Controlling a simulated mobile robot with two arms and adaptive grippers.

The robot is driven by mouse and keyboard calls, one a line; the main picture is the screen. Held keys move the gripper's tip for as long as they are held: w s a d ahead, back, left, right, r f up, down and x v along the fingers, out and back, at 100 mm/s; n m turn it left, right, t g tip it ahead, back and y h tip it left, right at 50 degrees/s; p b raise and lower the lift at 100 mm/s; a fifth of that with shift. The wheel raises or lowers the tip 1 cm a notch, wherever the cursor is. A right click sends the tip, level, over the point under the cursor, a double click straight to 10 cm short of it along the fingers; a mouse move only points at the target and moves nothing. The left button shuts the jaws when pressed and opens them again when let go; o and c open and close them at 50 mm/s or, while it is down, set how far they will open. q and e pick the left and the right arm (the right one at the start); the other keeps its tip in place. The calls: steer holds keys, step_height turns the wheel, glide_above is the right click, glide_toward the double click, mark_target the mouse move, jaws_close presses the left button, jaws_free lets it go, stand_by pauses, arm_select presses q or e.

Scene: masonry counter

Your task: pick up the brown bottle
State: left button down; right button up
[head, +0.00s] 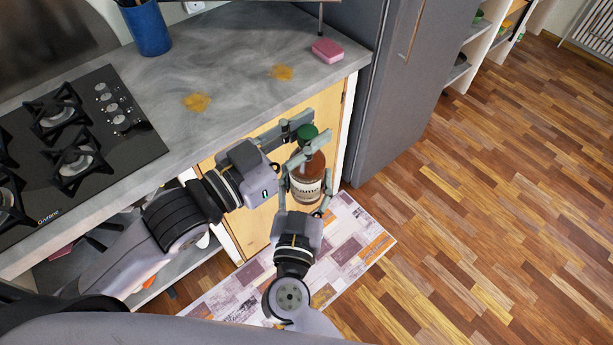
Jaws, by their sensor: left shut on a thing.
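The brown bottle (309,170) has a green cap and a pale label with dark letters. It is in the air in front of the counter's right end, above the floor mat, roughly upright in the view. My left gripper (303,143) comes from the left and is shut on the bottle near its neck and upper part. My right gripper (306,188) comes from below, with its fingers spread to either side of the bottle's lower part. I cannot tell whether those fingers touch it. The fingers partly hide the bottle.
The grey counter (235,65) holds a black gas hob (135,150), a blue cup (148,30), a pink sponge (327,50) and two yellow stains. A grey fridge (400,100) stands to the right. A patterned mat (345,240) lies on the open wooden floor.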

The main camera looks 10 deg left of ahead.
arm_select(q)
steer(key=shift+s+d+r, duration=0.1)
arm_select(e)
steer(key=shift+a, duration=0.2)
steer(key=c, duration=0.6)
arm_select(q)
steer(key=c, duration=1.8)
jaws_free()
arm_select(e)
steer(key=shift+r, duration=0.15)
steer(key=shift+c, duration=0.7)
arm_select(q)
steer(key=o, duration=0.6)
steer(key=shift+c, duration=0.2)
arm_select(e)
steer(key=shift+d, duration=0.1)
